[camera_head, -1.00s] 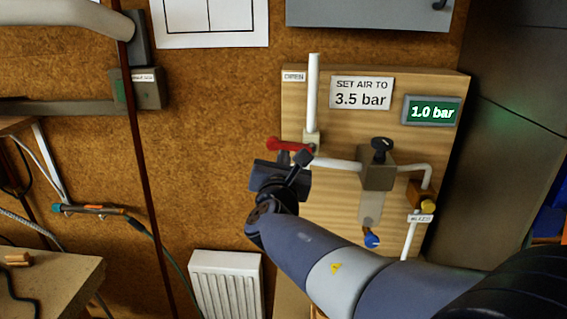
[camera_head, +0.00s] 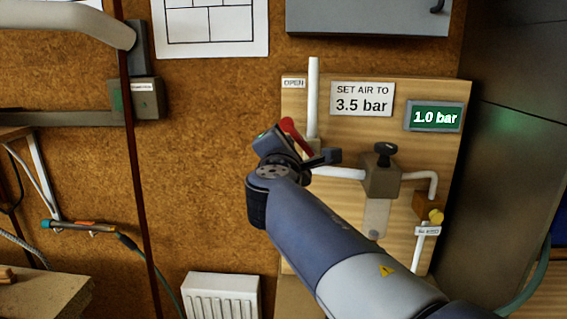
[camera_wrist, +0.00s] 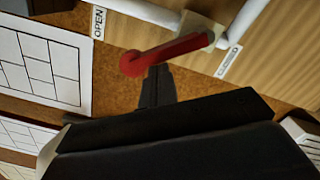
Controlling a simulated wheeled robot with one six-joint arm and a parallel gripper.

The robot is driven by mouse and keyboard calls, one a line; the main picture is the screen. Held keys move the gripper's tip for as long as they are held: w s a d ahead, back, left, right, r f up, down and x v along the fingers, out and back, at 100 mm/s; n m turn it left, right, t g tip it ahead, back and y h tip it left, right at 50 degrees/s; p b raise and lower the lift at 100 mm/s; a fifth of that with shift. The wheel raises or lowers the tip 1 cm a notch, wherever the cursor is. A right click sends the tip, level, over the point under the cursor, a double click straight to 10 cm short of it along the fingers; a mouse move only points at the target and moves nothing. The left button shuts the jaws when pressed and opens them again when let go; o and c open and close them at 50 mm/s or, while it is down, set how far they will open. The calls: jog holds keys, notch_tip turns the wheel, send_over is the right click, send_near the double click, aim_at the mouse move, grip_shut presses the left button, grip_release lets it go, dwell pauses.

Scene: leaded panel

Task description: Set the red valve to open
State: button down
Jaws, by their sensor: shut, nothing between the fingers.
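The red valve handle (camera_head: 292,131) sits on the white upright pipe at the left of the wooden board and slants up and to the left. It is between level and upright, not in line with the pipe. In the wrist view the red handle (camera_wrist: 170,52) lies between the OPEN label (camera_wrist: 98,22) and the CLOSED label (camera_wrist: 228,60). My gripper (camera_wrist: 158,73) is shut and empty, its tips close beside the handle near its free end; I cannot tell whether they touch. In the head view my wrist hides the fingertips and the lower left of the valve.
The board (camera_head: 335,220) also carries a black-knobbed regulator (camera_head: 381,175), a yellow knob (camera_head: 436,216), a sign reading 3.5 bar (camera_head: 362,99) and a display reading 1.0 bar (camera_head: 434,117). A grey cabinet (camera_head: 510,150) stands at the right. A radiator (camera_head: 222,297) is below left.

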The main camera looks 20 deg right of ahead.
jog(key=shift+s+d+r+m+b, duration=0.1)
jog(key=shift+d+r+m+b, duration=0.3)
jog(key=shift+m, duration=0.55)
jog(key=shift+s+d+r+m+b, duration=0.15)
jog(key=shift+d+r+m+b, duration=0.3)
jog(key=shift+m, duration=0.55)
jog(key=shift+s+d+r+m+b, duration=0.1)
jog(key=shift+d+r+m+b, duration=0.15)
jog(key=shift+m+b, duration=0.5)
jog(key=shift+m, duration=0.3)
jog(key=shift+f, duration=0.15)
